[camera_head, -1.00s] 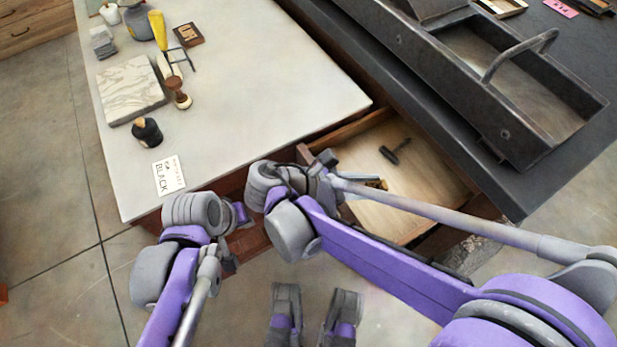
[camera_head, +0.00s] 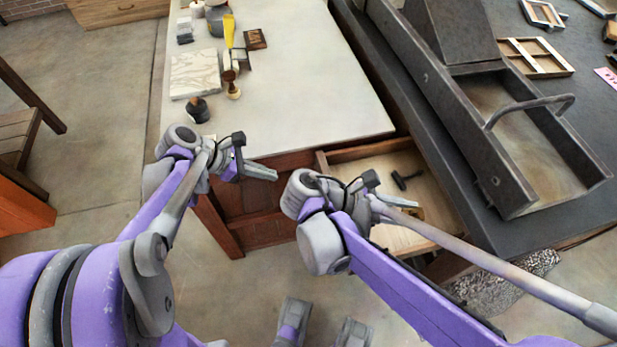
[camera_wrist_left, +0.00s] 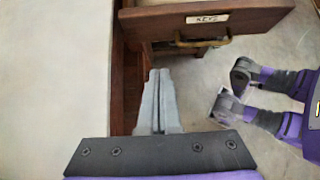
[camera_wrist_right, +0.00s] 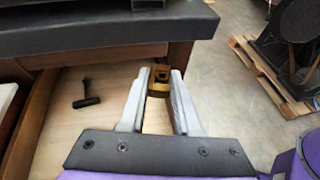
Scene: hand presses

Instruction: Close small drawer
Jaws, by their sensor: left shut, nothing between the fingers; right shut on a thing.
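The small drawer (camera_head: 362,153) stands open beside the pale-topped table, its bare wood inside showing. A short dark tool (camera_head: 407,180) lies in it and shows in the right wrist view (camera_wrist_right: 87,94). My left gripper (camera_head: 274,174) is shut and empty, pointing at the drawer front (camera_wrist_left: 245,17). That front bears a label and a brass handle (camera_wrist_left: 207,43), apart from the fingertips. My right gripper (camera_wrist_right: 160,78) is over the drawer, shut on a brass-coloured piece (camera_wrist_right: 159,86). In the head view, my right arm hides the near part of the drawer.
The table (camera_head: 300,60) holds a marbled slab, stamps and bottles toward its far left. A wooden pallet (camera_wrist_right: 262,75) stands on the floor.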

